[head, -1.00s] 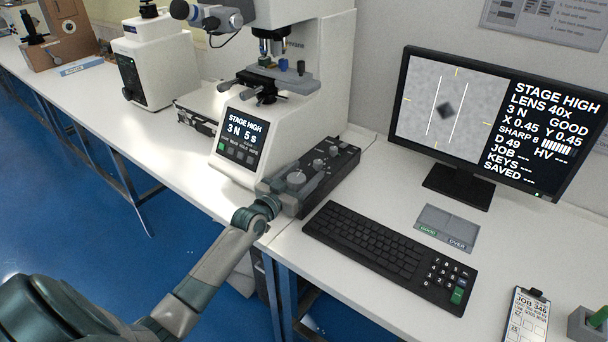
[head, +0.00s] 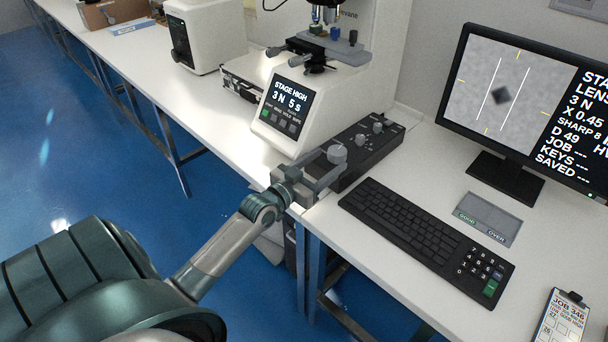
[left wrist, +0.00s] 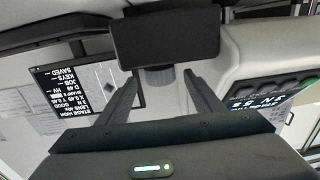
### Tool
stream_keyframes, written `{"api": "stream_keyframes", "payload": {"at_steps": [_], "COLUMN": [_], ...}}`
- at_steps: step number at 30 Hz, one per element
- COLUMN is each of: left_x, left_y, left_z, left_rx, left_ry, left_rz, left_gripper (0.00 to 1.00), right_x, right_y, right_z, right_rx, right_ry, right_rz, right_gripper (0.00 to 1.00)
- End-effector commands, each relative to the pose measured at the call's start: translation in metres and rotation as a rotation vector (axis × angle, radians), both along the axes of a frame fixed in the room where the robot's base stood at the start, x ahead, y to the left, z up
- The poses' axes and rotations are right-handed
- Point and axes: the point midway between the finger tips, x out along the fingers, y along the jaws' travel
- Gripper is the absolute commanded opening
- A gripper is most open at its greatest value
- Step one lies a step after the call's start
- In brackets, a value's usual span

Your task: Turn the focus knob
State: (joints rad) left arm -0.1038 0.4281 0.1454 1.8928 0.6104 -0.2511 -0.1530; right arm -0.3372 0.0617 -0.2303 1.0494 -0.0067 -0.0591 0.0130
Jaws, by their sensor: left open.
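A dark control box (head: 372,142) stands on the bench in front of the tester, with several grey knobs on top. The nearest and largest knob (head: 337,154) is at its near end; I cannot read a label on it. My left gripper (head: 332,170) is open, coming from the near left, with its fingers around or close beside this knob. In the left wrist view, which is upside down, the knob (left wrist: 160,77) sits between the two open fingertips, with the dark box (left wrist: 165,36) behind it; contact cannot be told. My right gripper is not in view.
The tester's screen (head: 288,103) reads STAGE HIGH, 3 N 5 s. The monitor (head: 510,95) shows a dark diamond between two white lines. A keyboard (head: 420,228) lies right of the box, with a grey GOOD/OVER pad (head: 489,218) beyond. The bench edge is just below the gripper.

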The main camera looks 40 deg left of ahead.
Motion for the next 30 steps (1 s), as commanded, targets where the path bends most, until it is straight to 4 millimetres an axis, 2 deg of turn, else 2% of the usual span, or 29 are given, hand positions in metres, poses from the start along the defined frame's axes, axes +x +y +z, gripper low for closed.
{"api": "stream_keyframes", "payload": {"at_steps": [1,7,15,22,30], "left_x": [-0.010,-0.045,-0.076,-0.083,-0.083], "left_y": [0.001,0.003,0.004,0.004,0.004], "left_z": [-0.002,-0.002,-0.001,0.000,0.000], "left_rx": [0.001,0.001,0.001,0.000,0.000], "left_ry": [0.001,0.001,-0.001,-0.001,-0.001], "left_rz": [0.000,0.001,0.000,0.001,0.001], "left_gripper": [0.60,0.60,0.60,0.60,0.60], "right_x": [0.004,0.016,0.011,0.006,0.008], "right_y": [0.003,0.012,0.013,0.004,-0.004], "right_z": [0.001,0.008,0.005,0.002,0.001], "right_rx": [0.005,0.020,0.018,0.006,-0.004], "right_ry": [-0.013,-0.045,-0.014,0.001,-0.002], "right_rz": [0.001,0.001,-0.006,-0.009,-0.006], "right_gripper": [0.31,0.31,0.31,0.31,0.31]}}
